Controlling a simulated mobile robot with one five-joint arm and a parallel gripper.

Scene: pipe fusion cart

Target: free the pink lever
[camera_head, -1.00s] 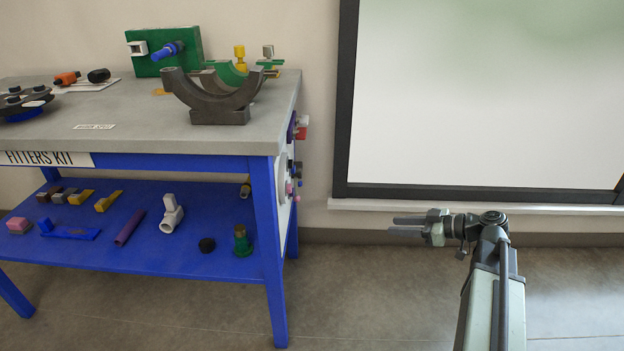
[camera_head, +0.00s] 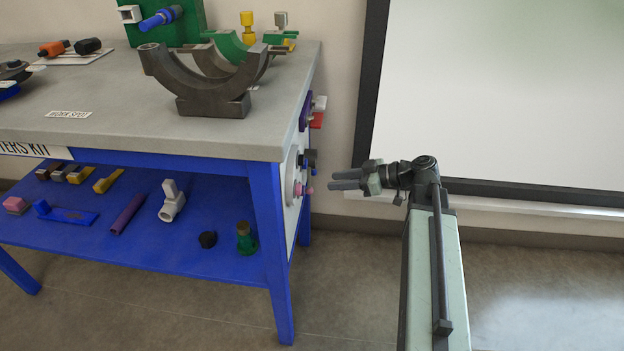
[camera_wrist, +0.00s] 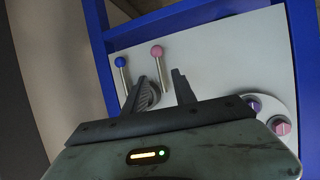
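The pink lever (camera_wrist: 157,52) is a pink ball on a thin metal rod on a pale panel in the wrist view. A similar blue lever (camera_wrist: 120,62) stands left of it. My gripper (camera_wrist: 160,76) is open and empty. The pink lever's rod shows between its fingers in the picture, with no contact visible. In the head view my gripper (camera_head: 331,180) points left at the cart's side panel, a short gap away.
A ridged grey knob (camera_wrist: 150,94) is partly hidden behind the left finger. A pale disc (camera_wrist: 267,117) with purple and pink knobs is at right. The blue cart leg (camera_head: 270,245) and grey top (camera_head: 150,130) border the panel. Floor right of the cart is clear.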

